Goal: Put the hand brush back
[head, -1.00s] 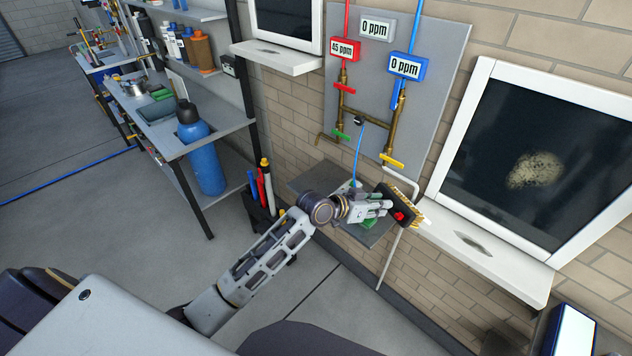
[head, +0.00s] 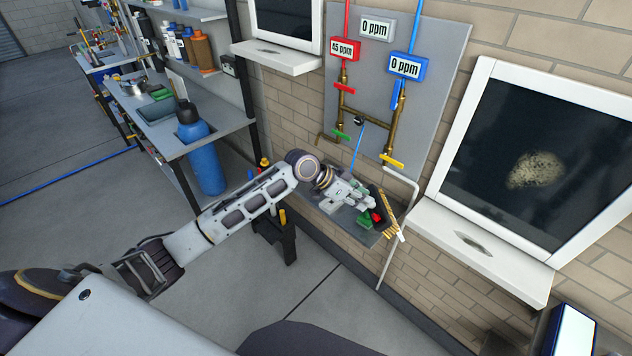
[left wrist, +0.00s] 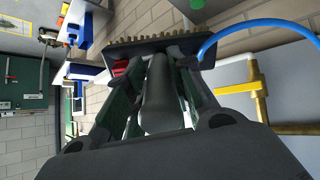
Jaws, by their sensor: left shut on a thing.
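The hand brush (head: 386,216) has a dark head with yellowish bristles and a red part near its base. My left gripper (head: 362,207) is shut on it and holds it above the grey wall shelf (head: 340,214), in front of the pipe panel. In the left wrist view the brush's grey handle (left wrist: 162,95) runs between the fingers of my left gripper (left wrist: 155,85), with the dark head and bristles beyond them. Whether the brush touches the shelf is hard to tell. A green thing beside the brush is partly hidden by the gripper. My right gripper is not in view.
The grey panel (head: 440,85) above carries brass pipes, valves (head: 391,160) and a blue hose (head: 357,148). A dark holder with tools (head: 275,235) and a shelf rack with a blue bottle (head: 203,155) are left.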

